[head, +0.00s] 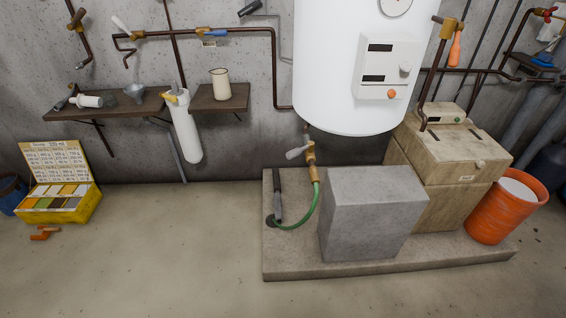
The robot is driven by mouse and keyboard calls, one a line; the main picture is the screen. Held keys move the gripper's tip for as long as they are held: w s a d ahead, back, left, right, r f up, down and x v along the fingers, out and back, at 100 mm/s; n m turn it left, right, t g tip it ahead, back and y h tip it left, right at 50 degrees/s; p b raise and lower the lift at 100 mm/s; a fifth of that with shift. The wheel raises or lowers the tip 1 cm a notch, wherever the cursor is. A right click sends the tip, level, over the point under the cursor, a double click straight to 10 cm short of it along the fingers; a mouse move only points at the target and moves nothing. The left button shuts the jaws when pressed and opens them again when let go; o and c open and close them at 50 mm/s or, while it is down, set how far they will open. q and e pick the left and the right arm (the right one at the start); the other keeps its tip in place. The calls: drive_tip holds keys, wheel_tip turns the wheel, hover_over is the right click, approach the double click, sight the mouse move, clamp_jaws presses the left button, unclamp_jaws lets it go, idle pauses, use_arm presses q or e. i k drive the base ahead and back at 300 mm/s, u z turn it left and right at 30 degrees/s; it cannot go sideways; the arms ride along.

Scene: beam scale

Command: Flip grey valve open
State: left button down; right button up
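A brass valve (311,157) with a light grey lever handle (297,152) hangs on the pipe under the white tank. Its lever points left and slightly down, across the upright valve body. A green hose (312,208) runs from the valve down to a dark drain on the concrete plinth. Another brass valve (138,34) with a whitish-grey lever (121,26) sits on the wall pipe at upper left. I cannot tell from the picture alone which of these levers is the grey valve. Neither of my grippers shows in the head view.
A white tank (335,70) hangs above a concrete plinth (290,262). A yellow box (88,205) is at left. The floor in front is clear.

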sight(290, 154)
drive_tip(key=z, duration=0.2)
drive_tip(key=i, duration=1.1)
drive_tip(key=z, duration=0.15)
